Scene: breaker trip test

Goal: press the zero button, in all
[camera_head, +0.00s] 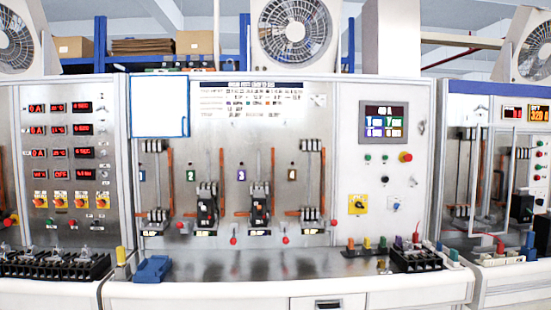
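The control panel (350,185) at the right of the middle test bench carries several small buttons below a display screen (383,122). A green button (368,157) and another small green button (385,157) sit in a row with a larger red knob (405,157). A black button or knob (385,179) sits below them. A yellow rotary switch (358,204) is at the lower left of the panel. The labels are too small to read, so I cannot tell which one is the zero button. My gripper is not in view.
A white bench top (240,290) runs along the front. A blue clamp-like object (151,269) lies at its left, and a black terminal block (415,259) at its right. Two breakers (207,205) stand mid-panel. An open-framed door (490,180) is on the right bench.

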